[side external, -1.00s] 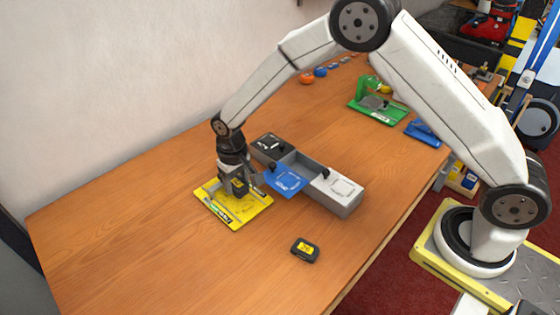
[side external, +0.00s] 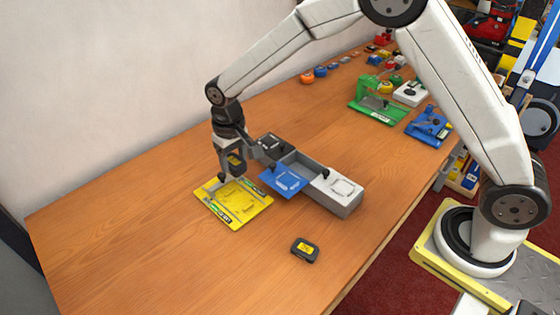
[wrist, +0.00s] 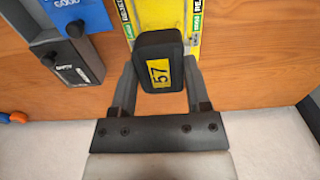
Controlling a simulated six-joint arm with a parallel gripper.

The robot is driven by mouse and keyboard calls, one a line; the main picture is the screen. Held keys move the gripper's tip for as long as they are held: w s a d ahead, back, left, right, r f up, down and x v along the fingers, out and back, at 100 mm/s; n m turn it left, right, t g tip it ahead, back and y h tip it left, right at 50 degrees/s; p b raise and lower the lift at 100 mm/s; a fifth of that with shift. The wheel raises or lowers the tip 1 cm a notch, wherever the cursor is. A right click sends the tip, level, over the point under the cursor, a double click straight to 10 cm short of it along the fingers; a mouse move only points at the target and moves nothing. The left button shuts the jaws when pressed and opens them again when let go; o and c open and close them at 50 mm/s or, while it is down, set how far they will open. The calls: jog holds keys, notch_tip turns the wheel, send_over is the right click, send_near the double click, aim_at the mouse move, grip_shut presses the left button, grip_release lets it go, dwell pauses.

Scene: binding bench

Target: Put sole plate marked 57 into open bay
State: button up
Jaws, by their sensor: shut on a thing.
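The sole plate marked 57 is a small dark block with a yellow label (wrist: 160,70), clear in the wrist view. It also shows in the side view (side external: 236,160). My gripper (wrist: 161,88) is shut on it, a finger on each side, and holds it above the yellow tray (side external: 240,212). The grey holder (side external: 345,205) stands right of my gripper. Its middle bay (side external: 297,164) looks open, with the blue plate (side external: 281,181) at its front. A dark lid with a white mark (side external: 271,143) covers the left section and a pale one (side external: 342,187) the right.
A second dark block with a yellow label (side external: 305,250) lies on the table in front of the holder. A green fixture (side external: 378,108) and a blue fixture (side external: 428,126) stand at the back right. The table's left and front areas are clear.

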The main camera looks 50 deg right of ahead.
notch_tip(320, 180, up, 2)
jog(key=shift+r, duration=0.2)
jog(key=s+d+m, duration=0.3)
jog(key=d+m, duration=0.6)
jog(key=s+d+m, duration=0.3)
jog(key=d+m, duration=0.6)
jog(key=d, duration=0.1)
jog(key=shift+w+a+f, duration=0.1)
jog(key=shift+w+f, duration=0.05)
jog(key=shift+f, duration=1.2)
jog(key=shift+w+f, duration=0.15)
jog(key=shift+f, duration=1.15)
jog(key=shift+f, duration=0.2)
jog(key=shift+f, duration=3.45)
jog(key=shift+f, duration=0.7)
jog(key=o, duration=1.1)
